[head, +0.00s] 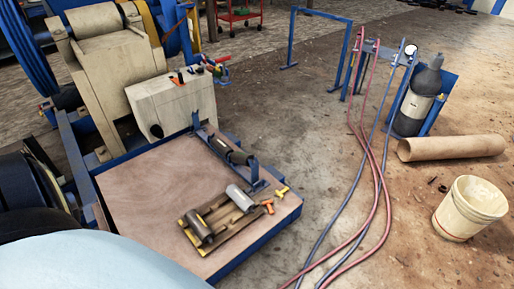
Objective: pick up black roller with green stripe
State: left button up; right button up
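A dark roller (231,151) lies in a blue bracket along the right side of the platform (150,190). No green stripe can be made out on it at this size. A brownish-grey roller (199,226) and a light grey roller (240,198) lie on a small wooden pallet (215,243) near the platform's front right corner. I cannot tell for certain which of these is the striped roller. Neither of my grippers is in view.
Orange-handled tools (267,205) lie at the pallet's right end. A large beige machine (110,60) stands behind the platform. Red and blue hoses (375,190) cross the floor at right. A white bucket (470,208), brown pipe (450,148) and gas cylinder (420,95) stand or lie beyond.

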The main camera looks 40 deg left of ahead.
aim_at(239, 157)
jog(key=i, duration=3.8)
jog(key=u, duration=1.65)
jog(key=i, duration=3.45)
jog(key=u, duration=4.95)
